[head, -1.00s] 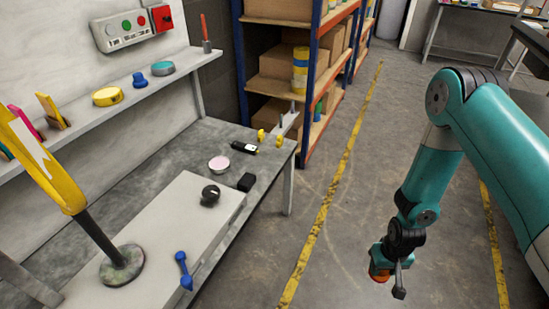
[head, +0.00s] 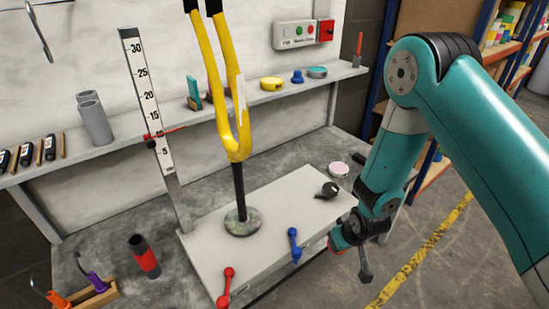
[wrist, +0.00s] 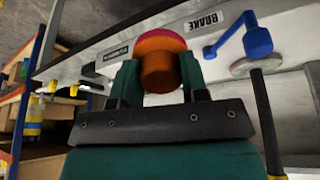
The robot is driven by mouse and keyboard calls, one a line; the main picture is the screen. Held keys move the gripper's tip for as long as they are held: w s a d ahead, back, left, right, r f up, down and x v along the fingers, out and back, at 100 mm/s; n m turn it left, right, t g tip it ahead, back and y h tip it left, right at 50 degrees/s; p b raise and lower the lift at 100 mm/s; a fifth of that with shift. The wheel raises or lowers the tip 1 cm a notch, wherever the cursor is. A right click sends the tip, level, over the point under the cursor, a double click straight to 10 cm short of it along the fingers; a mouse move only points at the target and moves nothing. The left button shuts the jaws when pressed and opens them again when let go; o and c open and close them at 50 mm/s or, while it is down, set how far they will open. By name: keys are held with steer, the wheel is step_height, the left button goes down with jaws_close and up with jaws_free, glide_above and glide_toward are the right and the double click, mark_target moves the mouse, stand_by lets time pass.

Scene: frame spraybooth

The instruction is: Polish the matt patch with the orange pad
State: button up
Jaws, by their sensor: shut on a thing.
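A yellow fork (head: 232,137) stands upright on a dark post with a round mottled foot on the white bench plate. A pale, dull patch (head: 241,100) shows on its right leg. My gripper (head: 338,243) is at the plate's right front edge, below and right of the fork. In the wrist view my gripper (wrist: 160,76) is shut on the orange pad (wrist: 158,62), with a finger on each side. The pad has a round knob and a wider face with a pinkish-red rim, pointing away from me. The pad is mostly hidden in the head view.
A blue lever (head: 294,245) and a red lever (head: 225,287) stick out at the plate's front. A tall ruler (head: 152,110) stands left of the fork. A black knob (head: 328,190) and a pink-topped disc (head: 339,169) sit to the right.

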steer(key=w+a+r+n+t+y+b, duration=0.1)
steer(key=w+a+r+n+t+y, duration=0.15)
steer(key=a+r, duration=0.3)
steer(key=w+a+r+n+t+y+b, duration=0.1)
steer(key=w+a+r+t+y, duration=0.1)
steer(key=a+r+t, duration=0.35)
steer(key=s+a+r+n+t+y+b, duration=0.1)
steer(key=s+a+r+y, duration=0.15)
steer(key=r, duration=0.65)
steer(key=s+a+r+t+y+b, duration=0.2)
steer(key=a+r, duration=0.2)
steer(key=r, duration=0.6)
steer(key=p+x, duration=0.6)
steer(key=p, duration=0.1)
steer(key=shift+w+f, duration=0.2)
steer(key=shift+f, duration=0.05)
steer(key=shift+p+x, duration=0.85)
steer(key=shift+p, duration=0.5)
steer(key=shift+r, duration=0.1)
